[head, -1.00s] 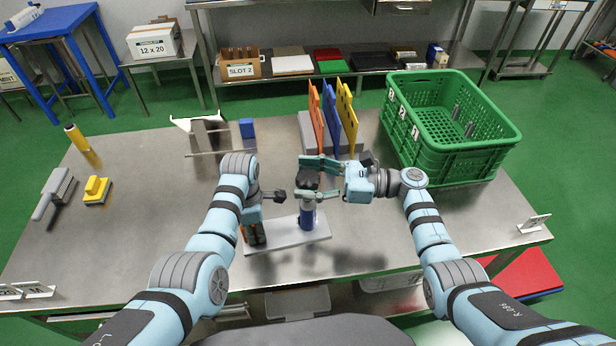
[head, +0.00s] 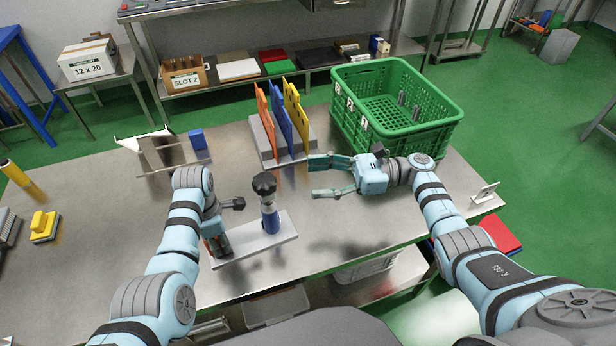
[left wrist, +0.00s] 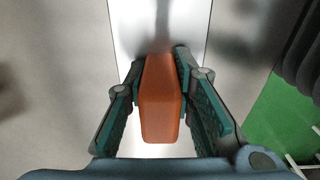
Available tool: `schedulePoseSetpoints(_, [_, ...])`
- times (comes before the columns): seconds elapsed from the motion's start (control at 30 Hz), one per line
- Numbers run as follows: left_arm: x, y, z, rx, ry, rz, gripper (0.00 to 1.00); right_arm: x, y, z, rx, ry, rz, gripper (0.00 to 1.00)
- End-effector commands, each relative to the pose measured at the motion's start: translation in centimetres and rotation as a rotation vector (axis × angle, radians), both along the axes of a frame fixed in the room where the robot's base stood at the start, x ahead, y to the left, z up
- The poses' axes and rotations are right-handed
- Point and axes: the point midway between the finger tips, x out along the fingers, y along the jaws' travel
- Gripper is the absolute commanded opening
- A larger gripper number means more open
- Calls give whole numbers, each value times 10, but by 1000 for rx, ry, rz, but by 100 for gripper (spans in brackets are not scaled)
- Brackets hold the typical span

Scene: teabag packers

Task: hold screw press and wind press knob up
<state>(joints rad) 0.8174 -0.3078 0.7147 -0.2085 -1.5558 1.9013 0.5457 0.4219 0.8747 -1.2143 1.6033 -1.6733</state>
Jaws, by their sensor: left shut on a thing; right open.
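The screw press stands upright on the table. It has a pale base plate (head: 262,243), a blue and silver column (head: 270,218) and a black knob (head: 264,184) on top. My left gripper (head: 219,246) is at the left end of the base plate. In the left wrist view, its fingers (left wrist: 163,95) are shut on the press's orange grip (left wrist: 161,100), which hides part of the plate. My right gripper (head: 316,177) is open and empty, to the right of the knob and apart from it, its fingers pointing left toward it.
A rack with orange, blue and yellow boards (head: 280,125) stands behind the press. A green crate (head: 400,137) is at the back right. A grey metal stand (head: 163,152) and a blue block (head: 198,139) are at the back left.

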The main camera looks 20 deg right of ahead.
Motion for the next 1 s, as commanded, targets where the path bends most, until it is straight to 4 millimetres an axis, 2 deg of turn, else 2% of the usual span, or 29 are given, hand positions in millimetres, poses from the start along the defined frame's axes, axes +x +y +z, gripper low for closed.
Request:
schedulePoseSetpoints(0.17, [0, 0, 0, 0, 0, 0, 0, 0, 0, 0, 0, 0, 0, 62])
schedulePoseSetpoints(0.2, [0, 0, 0, 0, 0, 0, 26, 0, 0, 0, 0, 0, 0, 62])
schedulePoseSetpoints(0.33, [0, 0, 0, 0, 1, 0, 46, 0, 1, 0, -1, 0, 0, 62])
schedulePoseSetpoints(0.6, [0, 0, 0, 0, 0, 0, 46, 0, 1, 0, -1, 0, 0, 62])
schedulePoseSetpoints(0.7, [1, 0, 7, 0, -1, 0, 46, 0, 1, 0, -1, 0, 0, 62])
schedulePoseSetpoints(0.83, [1, -1, 33, -3, -4, 0, 46, 0, 1, 0, -1, 0, 0, 62])
schedulePoseSetpoints(1.0, [1, -1, 82, -1, -4, 0, 46, 0, 1, 0, -1, 0, 0, 62])
